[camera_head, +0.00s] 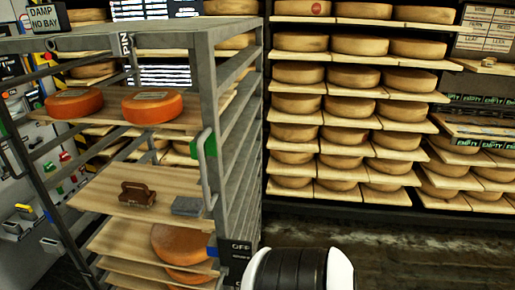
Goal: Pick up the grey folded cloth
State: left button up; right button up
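The grey folded cloth (187,206) is a small flat block on a wooden shelf board (95,196) of the metal rack at the left. It lies near the board's right end, close to the rack's upright. A brown object with a handle (137,194), perhaps a brush, is on the same board to its left, apart from it. Neither of my grippers shows. A black ribbed part with white ends at the bottom centre seems to be one of my arm links.
The grey metal rack (208,120) has posts and rails around its boards. Orange cheese wheels (152,107) sit on the board above, and another (180,243) below. Shelves of cheese wheels (354,78) line the back wall. Dark floor (420,250) is clear at the right.

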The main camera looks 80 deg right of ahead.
aim_at(192, 207)
jog(key=z, duration=1.8)
jog(key=i+l+u, duration=0.1)
jog(key=l, duration=0.4)
jog(key=i+l+u, duration=0.1)
jog(key=l, duration=0.45)
